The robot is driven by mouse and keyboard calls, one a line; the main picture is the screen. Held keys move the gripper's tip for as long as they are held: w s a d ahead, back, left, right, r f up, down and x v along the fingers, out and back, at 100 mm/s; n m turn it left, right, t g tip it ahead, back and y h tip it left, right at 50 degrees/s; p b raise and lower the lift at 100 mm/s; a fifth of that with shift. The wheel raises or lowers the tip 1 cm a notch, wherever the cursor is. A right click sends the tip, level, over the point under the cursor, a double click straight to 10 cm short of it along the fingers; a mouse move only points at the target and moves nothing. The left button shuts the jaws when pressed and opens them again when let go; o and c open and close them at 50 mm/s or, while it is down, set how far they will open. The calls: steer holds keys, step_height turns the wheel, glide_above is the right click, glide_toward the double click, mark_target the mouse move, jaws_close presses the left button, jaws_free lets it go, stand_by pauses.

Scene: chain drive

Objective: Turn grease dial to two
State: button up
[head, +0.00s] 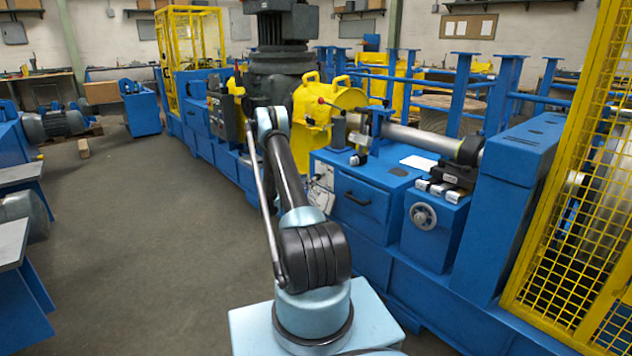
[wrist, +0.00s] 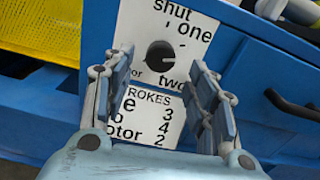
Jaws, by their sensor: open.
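The grease dial (wrist: 160,56) is a round dark knob on a white plate (wrist: 140,25) fixed to a blue panel, in the wrist view. The plate reads "shut" above the knob, "one" to its upper right and "two" below right. I cannot tell surely which word the knob points to. My gripper (wrist: 159,63) is open, with one finger at each side of the knob in the picture. I see no contact, and the gap in depth is unclear. In the head view I cannot make out the gripper or the knob.
Below the dial is a white card headed "ROKES" (wrist: 150,120), partly hidden by my fingers. A dark handle (wrist: 292,108) is on the blue panel at right. In the head view, a handwheel (head: 423,216) and yellow mesh guard (head: 585,190) stand right; open floor (head: 140,230) lies left.

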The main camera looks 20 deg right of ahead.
mark_target(318, 177)
steer(key=x, duration=0.6)
steer(key=shift+d, duration=0.3)
steer(key=c, duration=1)
